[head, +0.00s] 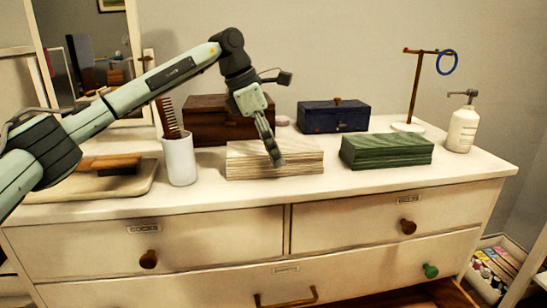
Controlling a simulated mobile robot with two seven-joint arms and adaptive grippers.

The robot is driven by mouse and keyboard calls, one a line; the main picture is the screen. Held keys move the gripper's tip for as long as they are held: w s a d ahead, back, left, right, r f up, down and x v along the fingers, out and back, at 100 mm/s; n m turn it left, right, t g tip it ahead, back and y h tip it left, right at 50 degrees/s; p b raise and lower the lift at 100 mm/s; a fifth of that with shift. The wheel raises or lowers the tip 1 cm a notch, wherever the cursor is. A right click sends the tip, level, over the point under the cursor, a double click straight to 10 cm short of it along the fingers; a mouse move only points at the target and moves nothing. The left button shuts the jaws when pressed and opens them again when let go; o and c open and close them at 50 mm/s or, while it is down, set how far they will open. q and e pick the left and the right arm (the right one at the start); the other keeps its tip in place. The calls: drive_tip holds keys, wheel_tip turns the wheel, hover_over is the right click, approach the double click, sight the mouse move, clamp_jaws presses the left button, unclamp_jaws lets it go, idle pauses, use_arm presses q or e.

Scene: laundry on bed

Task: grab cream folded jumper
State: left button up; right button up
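The cream folded jumper (300,160) lies as a flat layered stack on the white dresser top, in the middle of the head view. My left gripper (275,158) comes down from above at the jumper's middle, with its fingertips over its front upper part. The fingers are seen nearly edge-on, so I cannot tell how far apart they are or whether they touch the cloth. The gripper hides a narrow strip of the jumper. My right gripper is out of view.
A green folded stack (386,151) lies right of the jumper. A white cup with a comb (180,160) stands left. A brown box (215,122) and blue box (333,116) are behind. A hook stand (412,90) and pump bottle (462,128) stand right.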

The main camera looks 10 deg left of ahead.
use_arm(q)
drive_tip(key=shift+r, duration=0.1)
drive_tip(key=c, duration=1.1)
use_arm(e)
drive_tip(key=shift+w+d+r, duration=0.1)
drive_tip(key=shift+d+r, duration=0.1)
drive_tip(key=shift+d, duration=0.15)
